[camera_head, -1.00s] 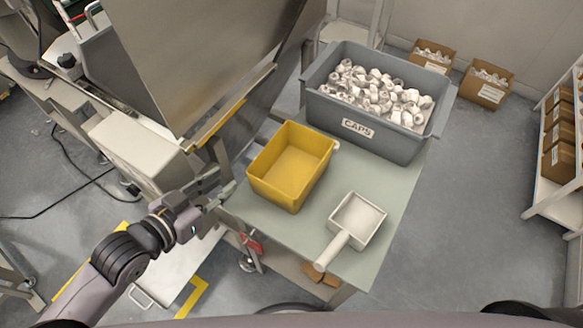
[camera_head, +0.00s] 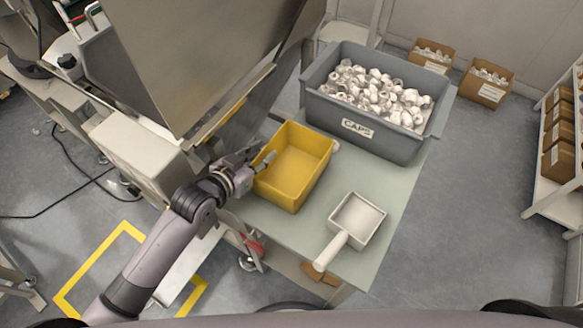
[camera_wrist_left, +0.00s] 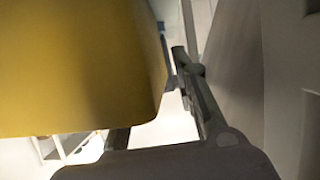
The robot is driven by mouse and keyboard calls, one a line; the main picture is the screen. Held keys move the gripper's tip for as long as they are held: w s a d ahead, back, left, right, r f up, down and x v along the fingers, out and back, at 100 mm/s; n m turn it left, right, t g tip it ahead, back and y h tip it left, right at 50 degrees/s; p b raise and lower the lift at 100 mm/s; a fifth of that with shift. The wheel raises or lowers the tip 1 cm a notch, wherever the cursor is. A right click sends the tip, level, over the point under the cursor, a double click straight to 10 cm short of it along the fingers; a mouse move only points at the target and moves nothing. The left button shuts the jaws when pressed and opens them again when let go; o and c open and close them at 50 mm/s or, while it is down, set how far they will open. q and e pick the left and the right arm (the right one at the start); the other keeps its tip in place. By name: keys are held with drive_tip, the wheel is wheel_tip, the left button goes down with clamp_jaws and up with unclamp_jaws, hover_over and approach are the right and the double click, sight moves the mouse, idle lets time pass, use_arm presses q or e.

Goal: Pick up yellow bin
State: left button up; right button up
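The yellow bin (camera_head: 303,176) stands upright and empty on the grey-green table in the head view. Its wall fills the upper left of the left wrist view (camera_wrist_left: 75,70). My left gripper (camera_head: 256,158) is at the bin's left wall. One finger shows over the rim against the bin's inside, and the other is on the outer side. In the left wrist view the fingers are spread apart, one to the right of the bin and one partly hidden by it. I cannot tell whether they touch the wall. My right gripper is not in view.
A grey tote of white caps (camera_head: 357,140) stands behind and right of the bin. A white scoop (camera_head: 357,219) lies on the table (camera_head: 285,232) in front of it. A metal machine panel (camera_head: 190,50) rises close behind my left gripper.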

use_arm(q)
drive_tip(key=shift+w+d+f, duration=0.15)
drive_tip(key=shift+w+d, duration=0.05)
drive_tip(key=shift+w, duration=0.1)
drive_tip(key=shift+c, duration=0.2)
clamp_jaws()
idle(0.3)
